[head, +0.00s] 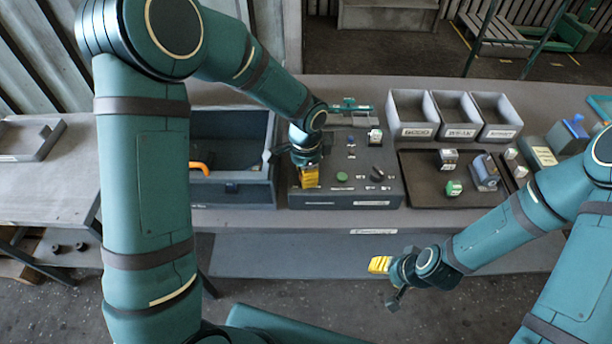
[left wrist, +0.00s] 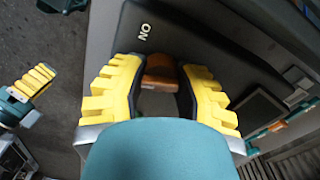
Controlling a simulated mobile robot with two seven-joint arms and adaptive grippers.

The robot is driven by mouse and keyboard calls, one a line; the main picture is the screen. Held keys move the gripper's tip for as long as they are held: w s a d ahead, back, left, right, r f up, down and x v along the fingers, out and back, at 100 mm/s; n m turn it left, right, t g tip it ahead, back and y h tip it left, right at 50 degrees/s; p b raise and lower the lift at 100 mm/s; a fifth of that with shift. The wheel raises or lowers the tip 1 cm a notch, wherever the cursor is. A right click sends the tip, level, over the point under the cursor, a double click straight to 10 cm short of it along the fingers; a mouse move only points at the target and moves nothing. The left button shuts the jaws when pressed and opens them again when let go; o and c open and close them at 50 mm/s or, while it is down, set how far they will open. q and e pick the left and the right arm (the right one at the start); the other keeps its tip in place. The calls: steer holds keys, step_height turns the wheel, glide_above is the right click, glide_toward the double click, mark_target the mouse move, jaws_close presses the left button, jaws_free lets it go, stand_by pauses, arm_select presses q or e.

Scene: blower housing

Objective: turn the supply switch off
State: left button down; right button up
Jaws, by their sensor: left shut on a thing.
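The supply switch shows in the left wrist view as an orange-brown handle (left wrist: 160,72) between the yellow fingers. White ON lettering (left wrist: 145,31), upside down in this view, is on the dark panel beyond it. My left gripper (head: 309,178) is at the left end of the grey control box (head: 340,188), shut on this handle. In the head view the gripper hides the switch, so its position cannot be read there. My right gripper (head: 380,265) hangs in front of the bench, away from the box; its finger gap cannot be made out.
The box top also carries a green button (head: 342,177) and a black knob (head: 377,173). An open blue-grey bin (head: 233,190) stands to its left. To its right are a dark tray (head: 425,190) with small parts and several grey bins (head: 414,108) behind.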

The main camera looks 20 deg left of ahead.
arm_select(q)
steer(key=n+b, duration=0.1)
steer(key=n, duration=0.1)
steer(key=shift+n, duration=0.4)
steer(key=shift+n+b, duration=0.5)
steer(key=shift+n, duration=1)
steer(key=c, duration=0.6)
jaws_free()
step_height(320, 180, up, 12)
